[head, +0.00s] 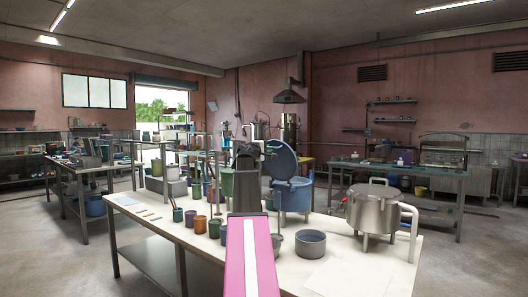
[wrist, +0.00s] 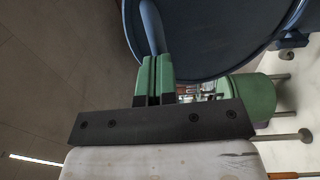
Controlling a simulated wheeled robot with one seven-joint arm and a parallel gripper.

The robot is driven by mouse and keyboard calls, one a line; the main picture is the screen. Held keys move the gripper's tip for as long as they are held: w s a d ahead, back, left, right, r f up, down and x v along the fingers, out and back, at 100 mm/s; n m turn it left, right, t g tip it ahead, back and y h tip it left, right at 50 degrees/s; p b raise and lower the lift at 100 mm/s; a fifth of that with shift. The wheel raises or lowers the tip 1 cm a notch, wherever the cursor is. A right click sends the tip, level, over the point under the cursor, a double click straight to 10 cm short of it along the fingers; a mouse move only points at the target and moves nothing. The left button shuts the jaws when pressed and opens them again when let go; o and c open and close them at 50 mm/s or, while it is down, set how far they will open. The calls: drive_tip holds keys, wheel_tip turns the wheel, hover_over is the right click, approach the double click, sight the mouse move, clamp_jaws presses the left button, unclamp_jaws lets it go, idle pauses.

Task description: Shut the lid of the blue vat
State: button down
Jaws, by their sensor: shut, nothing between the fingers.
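The blue vat (head: 291,196) stands on the white-topped table. Its round blue lid (head: 282,160) is raised, standing open and tilted above the rim. In the wrist view the lid (wrist: 215,35) fills the upper right as a large dark disc with a blue rim. A curved blue handle or bar (wrist: 151,28) shows at its left edge. My gripper (wrist: 153,78) has its green fingers pressed together, empty, close to this handle; I cannot tell whether they touch. In the head view my gripper (head: 247,157) is just left of the lid, its fingertips hard to make out.
A green vat (head: 227,181) stands behind, left of the blue one. Several coloured cups (head: 200,224) are at the left, a blue-grey bowl (head: 310,243) in front, and a steel pot (head: 374,210) at the right. A pale sheet (head: 338,277) lies at the front.

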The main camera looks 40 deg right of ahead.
drive_tip(key=shift+d, duration=0.1)
idle(0.3)
drive_tip(key=w+d+r+g+y, duration=0.1)
drive_tip(key=w+d+g+y, duration=0.3)
drive_tip(key=d, duration=0.6)
drive_tip(key=w+d+r+t+y, duration=0.1)
drive_tip(key=w+d+y, duration=0.1)
drive_tip(key=d+y, duration=0.6)
drive_tip(key=w+d+f+g+y, duration=0.1)
drive_tip(key=w+d+f+y, duration=0.1)
drive_tip(key=d+f, duration=1.2)
drive_tip(key=shift+w+f+y, duration=0.3)
drive_tip(key=shift+w+f, duration=0.15)
drive_tip(key=shift+w, duration=0.15)
drive_tip(key=shift+f, duration=0.1)
